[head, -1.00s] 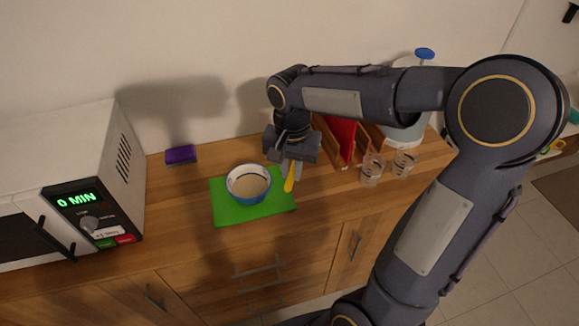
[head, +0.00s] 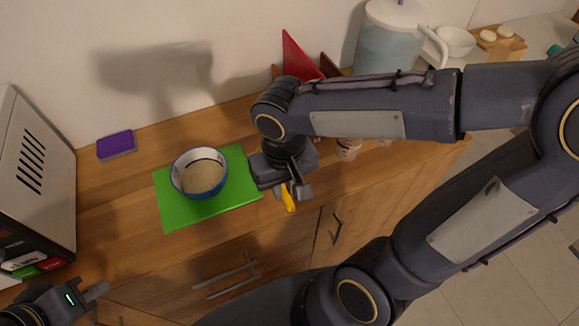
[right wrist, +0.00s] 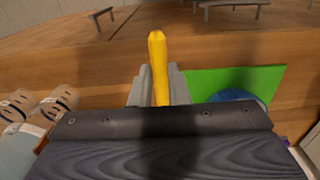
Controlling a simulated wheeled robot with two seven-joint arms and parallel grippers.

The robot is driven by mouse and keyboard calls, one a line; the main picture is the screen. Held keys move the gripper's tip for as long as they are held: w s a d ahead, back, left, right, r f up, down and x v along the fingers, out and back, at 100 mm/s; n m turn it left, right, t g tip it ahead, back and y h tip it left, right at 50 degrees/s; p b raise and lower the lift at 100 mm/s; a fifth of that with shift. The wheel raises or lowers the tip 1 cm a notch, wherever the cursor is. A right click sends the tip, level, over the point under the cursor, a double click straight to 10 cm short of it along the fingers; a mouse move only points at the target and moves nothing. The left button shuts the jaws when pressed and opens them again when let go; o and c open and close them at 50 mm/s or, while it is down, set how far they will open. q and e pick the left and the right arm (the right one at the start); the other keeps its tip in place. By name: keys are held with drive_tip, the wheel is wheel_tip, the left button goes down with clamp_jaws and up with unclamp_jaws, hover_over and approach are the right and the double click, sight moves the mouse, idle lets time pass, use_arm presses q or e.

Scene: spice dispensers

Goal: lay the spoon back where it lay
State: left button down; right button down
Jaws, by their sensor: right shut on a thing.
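My right gripper (head: 291,190) is shut on the yellow spoon (head: 288,201), just right of the green mat near the counter's front edge. In the right wrist view the spoon (right wrist: 157,60) stands out between the fingers (right wrist: 157,88); its other end is hidden by the gripper. I cannot tell whether the spoon touches the counter. My left gripper (head: 92,294) is at the lower left, in front of the microwave; its jaw opening is unclear.
A blue-rimmed bowl (head: 203,178) of pale grains stands on the green mat (head: 238,172). A purple sponge (head: 116,145) lies behind it to the left. The microwave (head: 35,180) is at far left. Glass jars (head: 347,148), a red board (head: 298,58) and a pitcher (head: 388,42) are to the right.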

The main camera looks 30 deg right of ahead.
drive_tip(key=w+d+f, duration=0.1)
drive_tip(key=w+f, duration=0.1)
drive_tip(key=w, duration=0.1)
drive_tip(key=w+d+f, duration=0.2)
drive_tip(key=w+f, duration=0.1)
drive_tip(key=w+d+f, duration=0.2)
drive_tip(key=w, duration=0.1)
drive_tip(key=shift+f, duration=0.4)
drive_tip(key=shift+w+d+f, duration=0.2)
drive_tip(key=shift+w+f, duration=0.1)
drive_tip(key=shift+f, duration=1.55)
drive_tip(key=shift+f, duration=0.1)
drive_tip(key=shift+f, duration=0.15)
drive_tip(key=c, duration=1.4)
unclamp_jaws()
